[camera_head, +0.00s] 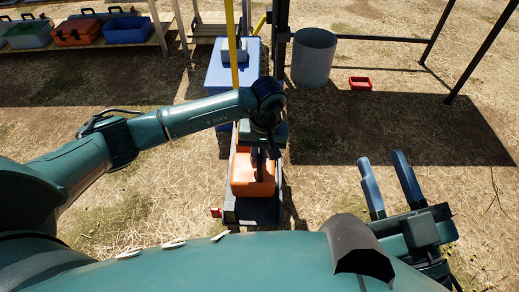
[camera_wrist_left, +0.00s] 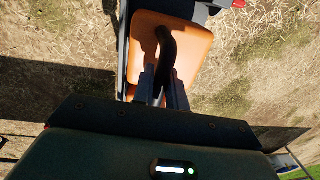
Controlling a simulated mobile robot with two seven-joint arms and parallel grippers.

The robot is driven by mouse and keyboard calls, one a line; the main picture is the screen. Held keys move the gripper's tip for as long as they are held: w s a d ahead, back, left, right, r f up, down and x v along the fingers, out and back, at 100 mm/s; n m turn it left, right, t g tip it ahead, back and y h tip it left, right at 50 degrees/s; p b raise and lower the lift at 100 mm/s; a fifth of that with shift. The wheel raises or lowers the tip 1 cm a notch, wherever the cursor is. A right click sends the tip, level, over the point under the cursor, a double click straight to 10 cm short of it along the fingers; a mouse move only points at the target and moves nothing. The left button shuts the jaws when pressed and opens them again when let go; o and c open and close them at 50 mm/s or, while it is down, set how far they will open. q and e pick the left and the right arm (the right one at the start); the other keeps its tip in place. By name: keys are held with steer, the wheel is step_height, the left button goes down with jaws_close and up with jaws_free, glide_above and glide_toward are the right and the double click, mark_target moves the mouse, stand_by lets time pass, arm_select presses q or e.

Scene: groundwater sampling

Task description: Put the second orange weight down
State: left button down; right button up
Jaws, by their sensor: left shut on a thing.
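One orange weight (camera_head: 243,172) with a black handle is in or just over a long dark grey tray (camera_head: 252,213) in the head view. I cannot tell whether it touches the tray floor. My left gripper (camera_head: 262,158) points down at it and is shut on its handle. In the left wrist view the orange weight (camera_wrist_left: 196,45) fills the top middle, and the left gripper (camera_wrist_left: 164,80) has its fingers around the black handle (camera_wrist_left: 167,45). My arm hides part of the weight and tray. My right gripper (camera_head: 383,165) is open and empty, off to the right.
A blue box (camera_head: 218,75) stands behind the tray, with a yellow post (camera_head: 232,45) beside it. A grey cylinder (camera_head: 313,57) and a small red bin (camera_head: 360,83) are back right. Toolboxes (camera_head: 77,31) stand on a bench back left. Dry grass lies open at right.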

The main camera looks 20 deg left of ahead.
mark_target(264, 168)
arm_select(q)
step_height(264, 168, down, 3)
steer(key=shift+w+r+b, duration=0.1)
steer(key=shift+r+b, duration=0.05)
steer(key=shift+b, duration=0.3)
steer(key=shift+r, duration=0.1)
steer(key=c, duration=1.8)
jaws_free()
steer(key=shift+f, duration=0.2)
steer(key=shift+c, duration=0.2)
steer(key=o, duration=0.4)
steer(key=shift+o, duration=0.2)
arm_select(e)
steer(key=shift+w+d+r+n+t+y, duration=0.15)
steer(key=shift+w+r+n+t+y, duration=0.15)
steer(key=shift+r+n+y, duration=0.4)
arm_select(q)
steer(key=shift+r, duration=0.1)
arm_select(e)
steer(key=shift+r, duration=0.1)
